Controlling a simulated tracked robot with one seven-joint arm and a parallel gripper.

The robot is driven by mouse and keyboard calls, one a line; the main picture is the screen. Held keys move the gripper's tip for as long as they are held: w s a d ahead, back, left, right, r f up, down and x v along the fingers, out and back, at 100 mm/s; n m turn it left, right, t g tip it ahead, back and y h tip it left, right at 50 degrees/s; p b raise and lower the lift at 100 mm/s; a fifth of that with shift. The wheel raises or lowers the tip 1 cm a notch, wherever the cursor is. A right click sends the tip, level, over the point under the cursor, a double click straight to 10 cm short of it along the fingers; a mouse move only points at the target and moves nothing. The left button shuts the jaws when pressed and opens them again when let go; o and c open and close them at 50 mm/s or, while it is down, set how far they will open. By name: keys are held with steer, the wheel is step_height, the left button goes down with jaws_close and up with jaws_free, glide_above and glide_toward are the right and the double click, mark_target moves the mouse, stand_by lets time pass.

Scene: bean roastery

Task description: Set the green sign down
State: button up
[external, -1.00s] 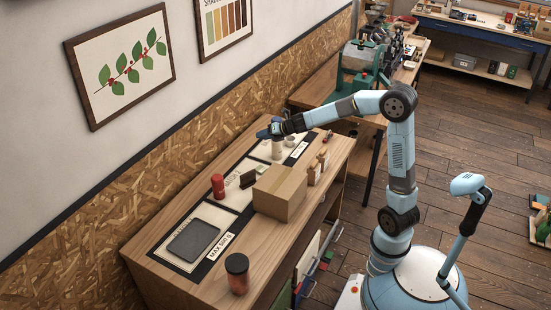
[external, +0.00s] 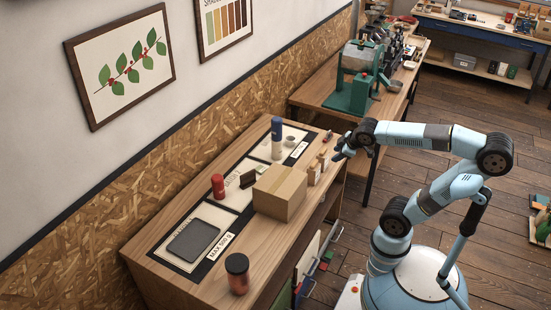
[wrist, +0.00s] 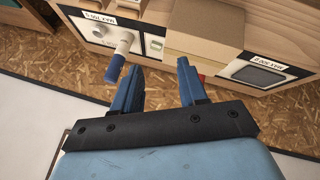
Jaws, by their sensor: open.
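My gripper (external: 341,154) is beyond the counter's front right edge in the external view. In the wrist view, its two blue fingers (wrist: 158,85) are apart with nothing between them. A blue-topped white bottle (external: 277,143) stands on the mat's far section, apart from my gripper. It also shows in the wrist view (wrist: 116,66), left of the fingers.
The cardboard box (external: 280,191) sits mid-counter. A red canister (external: 218,187), a dark flat tray (external: 194,239) and a dark-lidded jar (external: 238,273) are nearer the left end. Small jars (external: 314,172) line the front right edge. A green machine (external: 350,94) stands on the table behind.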

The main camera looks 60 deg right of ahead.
steer(key=s+a+f+m+g+y, duration=0.1)
steer(key=s+a+f+m+y, duration=0.1)
steer(key=s, duration=0.5)
steer(key=shift+s+a+f+m, duration=0.2)
steer(key=shift+s+a+m, duration=0.2)
steer(key=shift+a+m, duration=0.3)
